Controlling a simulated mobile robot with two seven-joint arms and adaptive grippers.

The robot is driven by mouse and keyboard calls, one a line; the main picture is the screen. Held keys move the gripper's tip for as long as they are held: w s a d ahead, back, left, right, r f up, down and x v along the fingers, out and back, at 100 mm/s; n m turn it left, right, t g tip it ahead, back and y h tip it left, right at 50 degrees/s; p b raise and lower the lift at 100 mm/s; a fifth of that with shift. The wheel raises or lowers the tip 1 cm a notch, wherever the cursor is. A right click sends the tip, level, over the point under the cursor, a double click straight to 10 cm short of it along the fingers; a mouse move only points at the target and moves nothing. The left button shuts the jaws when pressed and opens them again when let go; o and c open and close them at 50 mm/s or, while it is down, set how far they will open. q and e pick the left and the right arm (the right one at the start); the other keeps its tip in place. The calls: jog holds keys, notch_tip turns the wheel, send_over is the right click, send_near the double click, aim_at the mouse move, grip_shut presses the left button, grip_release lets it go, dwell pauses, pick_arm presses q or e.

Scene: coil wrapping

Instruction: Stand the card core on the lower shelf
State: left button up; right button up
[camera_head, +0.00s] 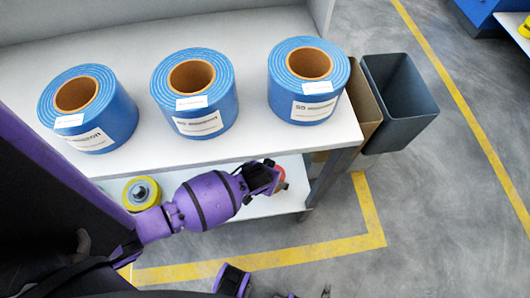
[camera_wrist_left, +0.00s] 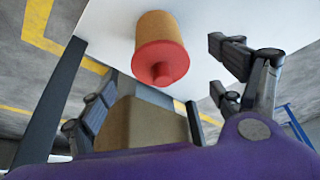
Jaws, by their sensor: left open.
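The card core (camera_wrist_left: 158,30) looks to be the tan cylinder with a red, knobbed end in the left wrist view. It is over or on the white lower shelf (camera_wrist_left: 105,25); I cannot tell whether it rests there. In the head view only a bit of red (camera_head: 281,177) shows past my left gripper (camera_head: 267,178), which hides the rest. The left gripper is open at the lower shelf (camera_head: 285,203), its fingers (camera_wrist_left: 165,78) spread to either side below the core in the wrist view.
Several blue rolls, one of them the right roll (camera_head: 310,103), stand on the upper shelf (camera_head: 255,135). A yellow roll (camera_head: 148,184) is on the lower shelf, left of my gripper. A dark bin (camera_head: 405,115) and brown box (camera_head: 367,103) stand right. Floor in front is clear.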

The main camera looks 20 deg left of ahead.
pick_arm(q)
jog(key=shift+s+r, duration=0.1)
jog(key=shift+r, duration=0.05)
pick_arm(e)
jog(key=shift+s, duration=0.1)
pick_arm(q)
jog(key=s+d+h, duration=0.2)
jog(key=s, duration=1.2)
jog(key=s+a+r+t+y, duration=0.1)
jog(key=s+a+r, duration=0.3)
jog(key=s+r, duration=0.15)
jog(key=s+a+r+t+y, duration=0.1)
jog(key=s+a+r+t, duration=0.1)
jog(key=s+a+r, duration=0.35)
jog(key=w+d+r+t+p, duration=0.1)
jog(key=w+d+r+p, duration=0.1)
jog(key=r+p, duration=1.1)
jog(key=shift+w+d+p, duration=0.2)
jog(key=shift+w+p, duration=0.5)
jog(key=shift+w, duration=0.2)
pick_arm(e)
jog(key=w+r, duration=0.2)
jog(key=r, duration=0.5)
jog(key=w+r+t, duration=0.1)
jog(key=w+r, duration=0.1)
jog(key=r, duration=0.5)
jog(key=shift+w+a+r, duration=0.2)
jog(key=shift+w+a, duration=0.1)
jog(key=shift+w, duration=0.1)
